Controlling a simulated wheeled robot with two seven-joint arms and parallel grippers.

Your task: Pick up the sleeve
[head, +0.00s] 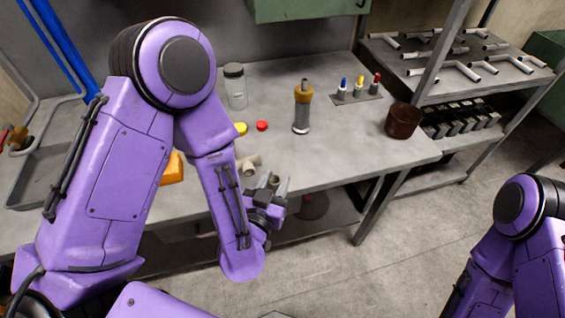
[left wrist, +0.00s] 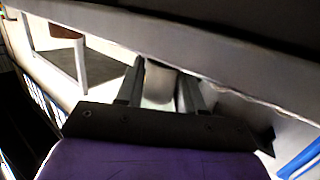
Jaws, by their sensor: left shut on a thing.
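My left gripper (head: 273,182) is in front of the table's near edge in the head view. It is shut on a short pale cylindrical piece, which I take to be the sleeve (left wrist: 158,82). In the left wrist view the piece shows between the two fingers of my left gripper (left wrist: 160,88), partly hidden by them. In the head view the held piece is small and hard to make out. My right gripper is out of view; only part of my right arm shows at the lower right.
A beige pipe fitting (head: 249,162) lies near the table (head: 345,150) edge beside my left gripper. A brass-topped cylinder (head: 302,112), a glass jar (head: 235,87), red cap (head: 262,126), small bottles (head: 359,86) and brown cup (head: 402,121) stand behind. A shelf rack (head: 450,75) is right.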

